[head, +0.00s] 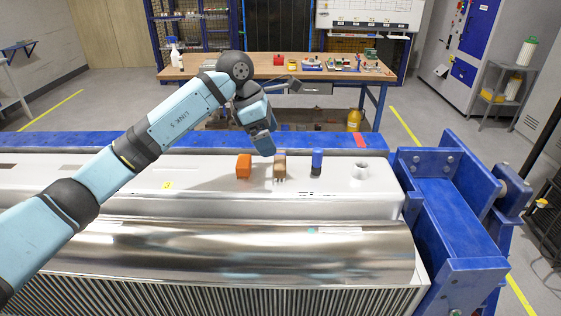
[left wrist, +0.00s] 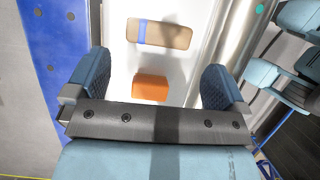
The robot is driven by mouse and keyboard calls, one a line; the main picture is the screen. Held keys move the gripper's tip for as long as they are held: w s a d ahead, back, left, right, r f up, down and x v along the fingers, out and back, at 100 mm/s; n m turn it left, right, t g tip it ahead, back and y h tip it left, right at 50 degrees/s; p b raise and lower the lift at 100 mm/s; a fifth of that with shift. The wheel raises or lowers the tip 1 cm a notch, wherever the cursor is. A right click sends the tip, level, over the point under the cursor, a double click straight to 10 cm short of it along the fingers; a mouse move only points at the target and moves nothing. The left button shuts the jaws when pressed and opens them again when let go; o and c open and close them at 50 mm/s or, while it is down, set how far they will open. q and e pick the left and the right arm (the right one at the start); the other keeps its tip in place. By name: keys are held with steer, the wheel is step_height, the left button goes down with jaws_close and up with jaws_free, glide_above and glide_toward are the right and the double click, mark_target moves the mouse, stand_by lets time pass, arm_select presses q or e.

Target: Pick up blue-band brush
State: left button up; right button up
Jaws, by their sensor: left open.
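The blue-band brush (head: 280,166) stands on the pale top of the long jig, with bristles facing down. In the left wrist view the brush (left wrist: 168,36) is a wooden block with a blue band near its left end. In the head view the band is not visible. My left gripper (head: 265,150) is above the jig top, just up and left of the brush. In the left wrist view the left gripper (left wrist: 157,66) is open and empty, and the brush lies beyond its fingertips. My right gripper is not clearly seen.
An orange block (head: 244,166) sits left of the brush; it also shows between the fingers in the left wrist view (left wrist: 150,87). A blue-topped item (head: 317,161) and a white ring-like piece (head: 360,171) stand to the right. A blue frame (head: 440,210) bounds the jig's right end.

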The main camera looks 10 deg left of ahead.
mark_target(279, 159)
arm_select(q)
steer(key=x, duration=0.2)
steer(key=shift+w+d+f, duration=0.1)
steer(key=shift+w+f, duration=0.15)
steer(key=shift+f, duration=0.1)
steer(key=shift+s+d+f+p, duration=0.15)
steer(key=shift+d+f+p, duration=0.05)
steer(key=shift+f+p, duration=0.15)
steer(key=x, duration=0.2)
steer(key=p+x, duration=0.1)
steer(key=x, duration=0.1)
steer(key=shift+f+p, duration=0.3)
steer(key=shift+f, duration=0.15)
arm_select(e)
steer(key=r, duration=0.1)
steer(key=w+r, duration=0.1)
steer(key=r, duration=0.1)
steer(key=shift+d, duration=0.15)
arm_select(q)
steer(key=c, duration=0.7)
arm_select(e)
steer(key=shift+s+f, duration=0.1)
steer(key=shift+f, duration=0.15)
arm_select(q)
steer(key=shift+o, duration=0.2)
steer(key=shift+r, duration=0.1)
